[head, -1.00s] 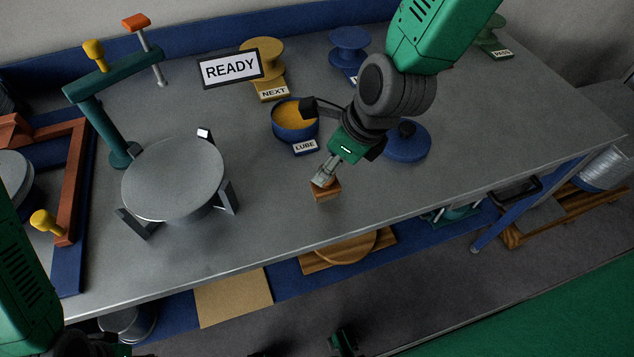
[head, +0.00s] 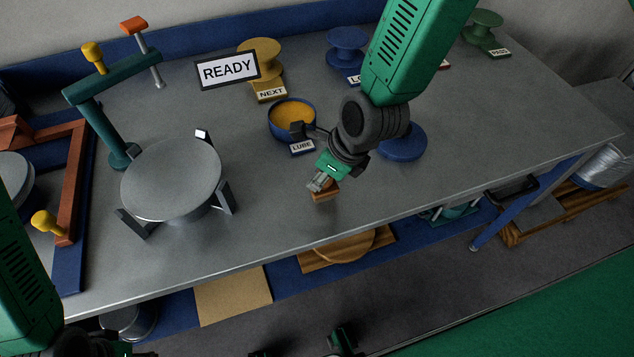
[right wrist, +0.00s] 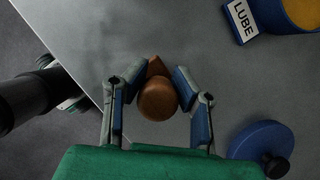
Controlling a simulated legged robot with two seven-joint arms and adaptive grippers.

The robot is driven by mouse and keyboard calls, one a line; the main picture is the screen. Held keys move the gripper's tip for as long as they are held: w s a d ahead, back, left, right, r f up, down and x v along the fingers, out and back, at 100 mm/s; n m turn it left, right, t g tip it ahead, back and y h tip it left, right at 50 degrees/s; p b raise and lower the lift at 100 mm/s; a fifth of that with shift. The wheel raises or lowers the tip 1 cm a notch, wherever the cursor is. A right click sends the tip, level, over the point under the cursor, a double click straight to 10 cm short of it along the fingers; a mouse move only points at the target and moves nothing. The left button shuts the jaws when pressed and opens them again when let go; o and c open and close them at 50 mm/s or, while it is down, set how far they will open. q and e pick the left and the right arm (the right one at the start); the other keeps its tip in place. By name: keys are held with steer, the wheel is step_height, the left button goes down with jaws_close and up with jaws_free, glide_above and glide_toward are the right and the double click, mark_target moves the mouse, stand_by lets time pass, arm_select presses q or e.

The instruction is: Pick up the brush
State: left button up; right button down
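The brush is a brown wooden block with a rounded handle. In the head view its block (head: 325,195) stands on the grey tabletop near the front edge, partly covered by my right gripper (head: 318,184). In the right wrist view the round end of the brush (right wrist: 158,98) lies between the two fingers of my right gripper (right wrist: 158,78). A narrow gap shows beside the handle, so the fingers look open around it. My left arm comes in at the lower left of the head view, and its fingers are not visible.
A blue pot (head: 292,118) of orange-yellow contents stands behind the brush, with a LUBE label (head: 302,147). A blue lid (head: 403,143) lies to the right. A round grey stand (head: 172,178) is on the left.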

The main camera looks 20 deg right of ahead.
steer(key=shift+d+f, duration=0.1)
steer(key=shift+d, duration=0.65)
steer(key=r, duration=0.3)
steer(key=a+r, duration=0.1)
steer(key=r, duration=0.5)
steer(key=shift+a, duration=0.25)
steer(key=shift+d+r, duration=0.3)
steer(key=shift+r, duration=0.2)
steer(key=shift+d, duration=0.25)
steer(key=shift+a, duration=0.1)
steer(key=shift+a, duration=0.4)
steer(key=shift+d, duration=0.4)
steer(key=shift+a, duration=0.3)
steer(key=shift+d, duration=0.15)
